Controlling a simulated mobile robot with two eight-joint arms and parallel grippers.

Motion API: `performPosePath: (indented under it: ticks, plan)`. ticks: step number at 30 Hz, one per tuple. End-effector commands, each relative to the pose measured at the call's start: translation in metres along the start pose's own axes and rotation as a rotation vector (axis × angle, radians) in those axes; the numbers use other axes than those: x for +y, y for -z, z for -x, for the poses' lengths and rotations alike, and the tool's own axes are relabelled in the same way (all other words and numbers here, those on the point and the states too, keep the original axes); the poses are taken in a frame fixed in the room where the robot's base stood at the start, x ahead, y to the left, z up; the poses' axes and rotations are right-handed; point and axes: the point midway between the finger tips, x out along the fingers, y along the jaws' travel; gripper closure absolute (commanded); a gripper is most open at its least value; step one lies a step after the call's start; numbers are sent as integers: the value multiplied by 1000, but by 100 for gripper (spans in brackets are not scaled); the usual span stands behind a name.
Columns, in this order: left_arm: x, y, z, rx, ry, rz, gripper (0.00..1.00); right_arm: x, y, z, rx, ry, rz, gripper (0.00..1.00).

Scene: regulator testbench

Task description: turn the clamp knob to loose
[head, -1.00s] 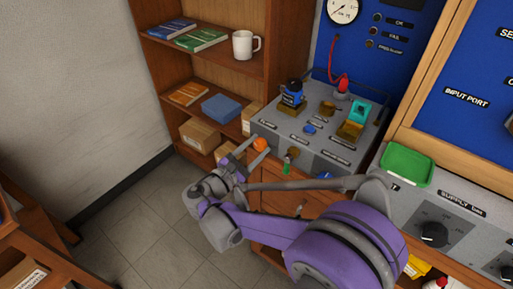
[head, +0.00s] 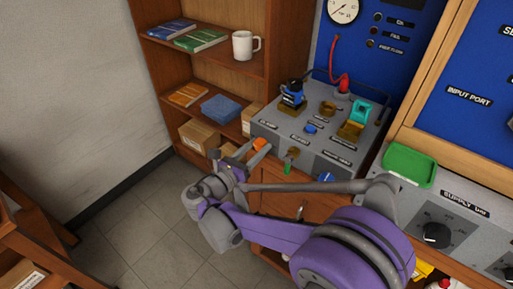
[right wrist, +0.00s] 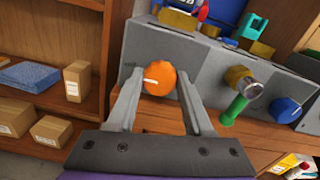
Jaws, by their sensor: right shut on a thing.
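The orange knob (head: 260,144) sits on the front face of the grey test bench (head: 338,143), at its left end. In the right wrist view the orange knob (right wrist: 159,76) faces me, with a short white mark pointing left. My right gripper (head: 256,149) is shut on this knob, one finger on each side. The gripper also shows in the right wrist view (right wrist: 161,79). I cannot read which label belongs to the knob. My left gripper is not in view.
A green handle (right wrist: 234,111) and a blue knob (right wrist: 285,109) stand right of the orange knob on the same face. A wooden shelf (head: 205,68) with boxes, books and a white mug (head: 246,45) is at left. The floor in front is clear.

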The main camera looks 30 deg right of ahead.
Motion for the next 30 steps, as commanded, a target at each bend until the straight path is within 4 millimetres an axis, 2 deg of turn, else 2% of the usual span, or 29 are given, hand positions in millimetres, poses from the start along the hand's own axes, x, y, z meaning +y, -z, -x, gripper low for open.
performPosePath:
  ticks: [16,17,21,22,30]
  plan:
    - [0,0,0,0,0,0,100,0,0,0,2,0,27,100]
    - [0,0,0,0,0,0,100,0,0,0,2,0,27,47]
    - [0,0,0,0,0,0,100,0,0,0,1,0,27,22]
    - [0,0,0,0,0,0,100,0,0,0,1,0,26,19]
    - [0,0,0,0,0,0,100,0,0,1,0,0,26,19]
